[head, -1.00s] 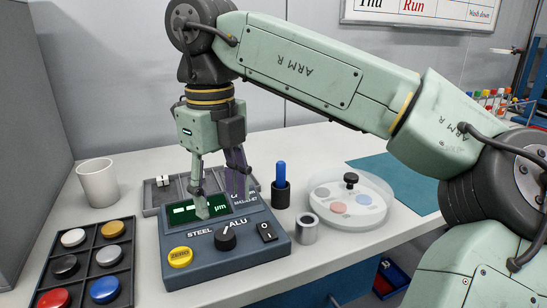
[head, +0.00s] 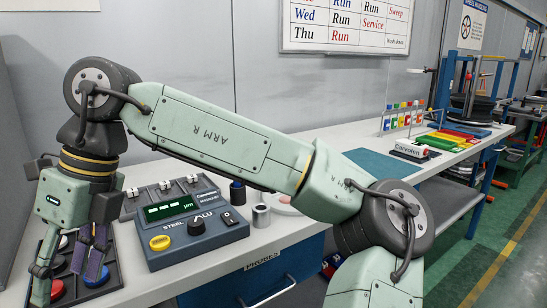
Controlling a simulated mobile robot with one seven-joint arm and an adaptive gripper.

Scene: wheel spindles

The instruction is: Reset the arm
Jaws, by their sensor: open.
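My gripper (head: 66,282) hangs at the lower left of the head view, pointing down. Its fingers are apart, with nothing visible between them. It is over or in front of the black tray of coloured discs (head: 112,283) and partly hides it. My pale green arm reaches from the lower right, up to an elbow at the upper left, then down to the gripper. The dark gauge box (head: 190,238), with a green display, a yellow button and a black knob, stands to the right of the gripper, apart from it.
A metal ring (head: 261,216) and a black holder (head: 237,192) stand right of the gauge box. A grey tray (head: 130,206) lies behind it. A teal mat (head: 385,166), a labelled block (head: 408,152) and a rack of coloured bottles (head: 403,117) lie farther right along the bench.

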